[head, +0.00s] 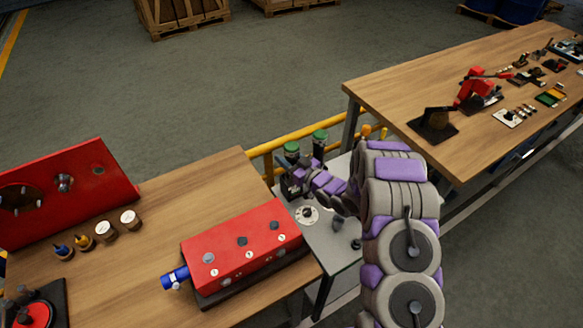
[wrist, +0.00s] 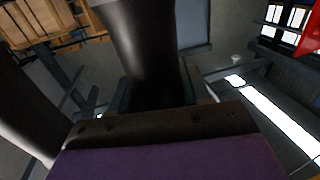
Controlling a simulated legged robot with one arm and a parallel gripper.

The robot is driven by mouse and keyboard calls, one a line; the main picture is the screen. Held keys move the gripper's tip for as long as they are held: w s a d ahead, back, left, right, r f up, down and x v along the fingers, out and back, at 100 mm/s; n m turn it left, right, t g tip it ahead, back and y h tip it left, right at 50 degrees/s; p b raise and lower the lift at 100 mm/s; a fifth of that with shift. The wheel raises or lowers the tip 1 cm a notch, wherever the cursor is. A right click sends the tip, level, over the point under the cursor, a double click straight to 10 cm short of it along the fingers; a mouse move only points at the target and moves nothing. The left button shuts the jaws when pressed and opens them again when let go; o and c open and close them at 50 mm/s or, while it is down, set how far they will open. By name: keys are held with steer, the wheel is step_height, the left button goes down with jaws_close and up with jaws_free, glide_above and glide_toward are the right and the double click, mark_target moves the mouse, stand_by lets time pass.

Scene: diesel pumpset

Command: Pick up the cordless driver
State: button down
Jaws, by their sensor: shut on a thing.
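My gripper (head: 298,180) is at the end of my grey and purple arm, over the small grey stand between the two benches. It is shut on a dark thing with a green end (head: 291,148), which appears to be the cordless driver. A second green-topped part (head: 320,135) shows just right of it; I cannot tell if it belongs to the same thing. In the wrist view a dark, smooth rounded shape (wrist: 145,50) rises from the dark and purple gripper edge. The jaws hide much of the held thing, and I cannot tell whether it touches the stand.
A red box (head: 240,240) with a blue end lies on the near wooden bench (head: 155,225). A yellow rail (head: 300,135) runs behind the grey stand (head: 335,245). The right bench (head: 390,95) holds a red tool and small parts.

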stand_by(0.3)
step_height(320, 180, up, 18)
steer(key=p, duration=0.2)
steer(key=shift+p, duration=0.35)
steer(key=c, duration=1)
jaws_free()
steer(key=shift+a, duration=0.1)
steer(key=shift+c, duration=0.2)
steer(key=shift+w, duration=0.1)
jaws_close()
